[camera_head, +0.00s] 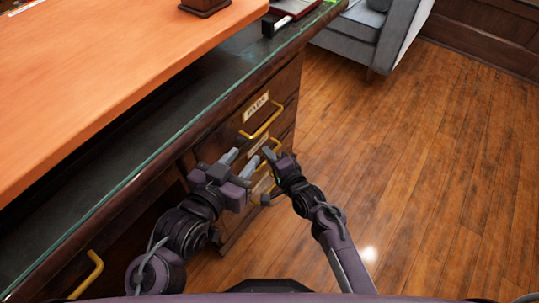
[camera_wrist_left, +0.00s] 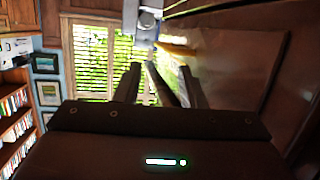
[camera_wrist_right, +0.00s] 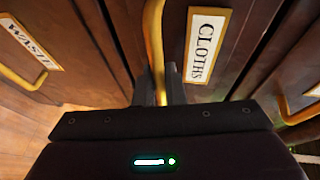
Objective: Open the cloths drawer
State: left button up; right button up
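The cloths drawer carries a white label reading CLOTHS (camera_wrist_right: 207,46) in the right wrist view, beside its brass handle (camera_wrist_right: 153,40). The drawer front looks closed. My right gripper (camera_wrist_right: 159,88) has its fingers close on both sides of this handle, seemingly gripping it. In the head view my right gripper (camera_head: 270,152) is at the second handle down, partly hiding it. My left gripper (camera_head: 242,163) is just left of it, in front of the drawers. In the left wrist view its fingers (camera_wrist_left: 160,88) stand apart.
A drawer above has a brass handle (camera_head: 262,122). The dark desk top (camera_head: 215,85) overhangs the drawers. A grey armchair (camera_head: 375,35) stands behind; the wooden floor (camera_head: 430,170) to the right is clear.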

grip_shut()
